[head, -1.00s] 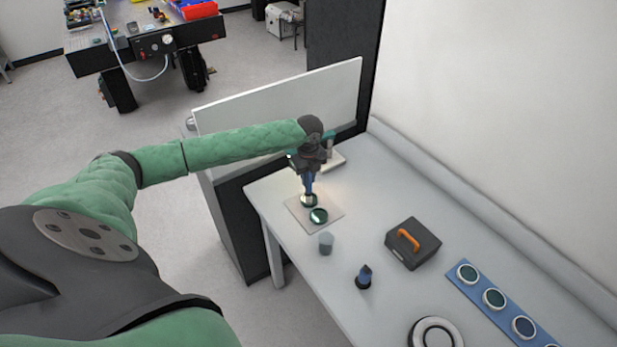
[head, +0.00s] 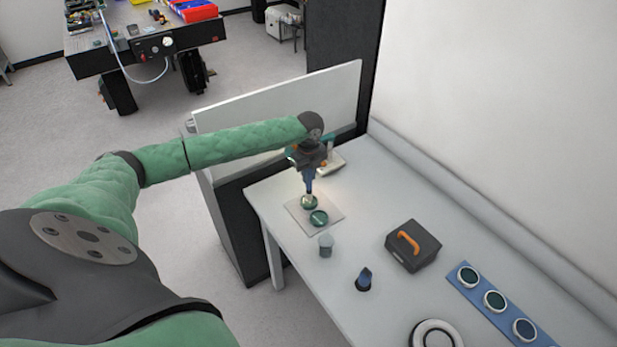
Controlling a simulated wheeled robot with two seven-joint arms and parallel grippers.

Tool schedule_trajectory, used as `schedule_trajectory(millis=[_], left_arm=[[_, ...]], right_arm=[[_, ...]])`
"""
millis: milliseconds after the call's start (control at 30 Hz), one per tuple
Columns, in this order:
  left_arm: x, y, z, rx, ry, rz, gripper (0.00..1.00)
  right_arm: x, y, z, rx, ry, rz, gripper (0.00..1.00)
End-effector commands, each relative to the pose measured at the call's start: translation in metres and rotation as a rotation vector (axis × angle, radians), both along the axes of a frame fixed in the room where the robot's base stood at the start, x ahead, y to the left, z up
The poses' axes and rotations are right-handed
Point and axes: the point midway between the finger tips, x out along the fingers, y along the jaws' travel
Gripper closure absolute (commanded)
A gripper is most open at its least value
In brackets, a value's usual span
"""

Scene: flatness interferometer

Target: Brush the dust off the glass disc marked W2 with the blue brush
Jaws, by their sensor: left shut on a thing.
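My left gripper (head: 308,170) points down over the left end of the bench and is shut on a blue brush (head: 309,185). The brush's lower end is at the farther of two dark green glass discs (head: 309,203); whether it touches the glass I cannot tell. The nearer disc (head: 319,218) lies next to it on a pale square mat (head: 298,216). The discs' markings are too small to read, so I cannot tell which is W2, and no dust can be made out. My right gripper is out of view.
Nearby stand a small grey cup (head: 326,247), a dark holder with a blue top (head: 364,280), a black case with an orange handle (head: 413,245), a white ring (head: 436,336) and a blue strip of round discs (head: 480,292). A white panel (head: 280,100) rises behind.

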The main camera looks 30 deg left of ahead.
Motion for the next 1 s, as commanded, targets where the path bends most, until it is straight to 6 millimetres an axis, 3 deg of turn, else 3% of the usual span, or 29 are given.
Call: schedule_trajectory(millis=[300,1000], left_arm=[[0.0123,0.006,-0.0003,-0.001,0.0,-0.001,1.0],[0.0122,0.0061,-0.0037,-0.001,0.0,-0.001,1.0]], right_arm=[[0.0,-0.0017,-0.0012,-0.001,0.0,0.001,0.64],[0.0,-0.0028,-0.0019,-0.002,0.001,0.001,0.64]])
